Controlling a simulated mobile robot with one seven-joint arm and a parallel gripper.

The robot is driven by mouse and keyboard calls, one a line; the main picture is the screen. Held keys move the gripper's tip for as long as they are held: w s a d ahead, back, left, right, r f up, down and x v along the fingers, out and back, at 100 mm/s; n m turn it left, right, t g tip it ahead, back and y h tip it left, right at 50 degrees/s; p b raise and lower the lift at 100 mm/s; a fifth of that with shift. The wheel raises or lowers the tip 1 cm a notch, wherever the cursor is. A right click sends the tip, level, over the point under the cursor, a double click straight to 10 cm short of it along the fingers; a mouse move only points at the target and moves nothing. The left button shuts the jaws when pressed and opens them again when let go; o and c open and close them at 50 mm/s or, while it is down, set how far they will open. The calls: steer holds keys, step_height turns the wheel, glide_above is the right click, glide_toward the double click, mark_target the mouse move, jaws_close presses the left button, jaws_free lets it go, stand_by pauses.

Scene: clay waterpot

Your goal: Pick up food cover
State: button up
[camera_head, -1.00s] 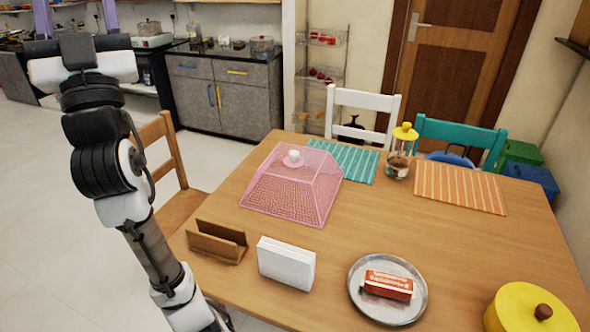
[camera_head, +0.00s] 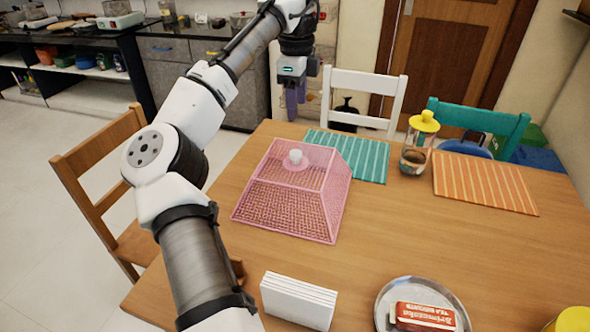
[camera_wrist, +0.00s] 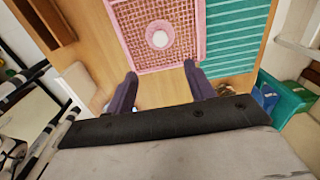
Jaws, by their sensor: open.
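The pink mesh food cover (camera_head: 290,205) stands on the wooden table, with a white knob (camera_head: 295,156) on its top. In the wrist view the cover (camera_wrist: 190,50) lies ahead of the fingers, with its knob (camera_wrist: 160,39) a little above the gap between them. My gripper (camera_head: 291,112) hangs fingers down, above and beyond the cover near the table's far edge, apart from it. In the wrist view my gripper (camera_wrist: 160,78) is open, with nothing between its two dark fingers.
A teal striped mat (camera_head: 365,158) lies just right of the cover, with a yellow-lidded jar (camera_head: 418,145) beside it. A white napkin stack (camera_head: 298,300) and a metal plate (camera_head: 384,305) with a red packet (camera_head: 424,317) are nearer. Chairs stand around the table (camera_head: 365,240).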

glide_above(296, 152)
steer(key=f, duration=0.8)
steer(key=shift+s, duration=0.4)
steer(key=shift+w+f+p, duration=0.2)
steer(key=shift+f+p, duration=0.1)
steer(key=shift+f, duration=1.1)
steer(key=shift+w+f+p, duration=0.15)
steer(key=shift+f+p, duration=0.15)
steer(key=shift+f, duration=1.1)
jaws_close()
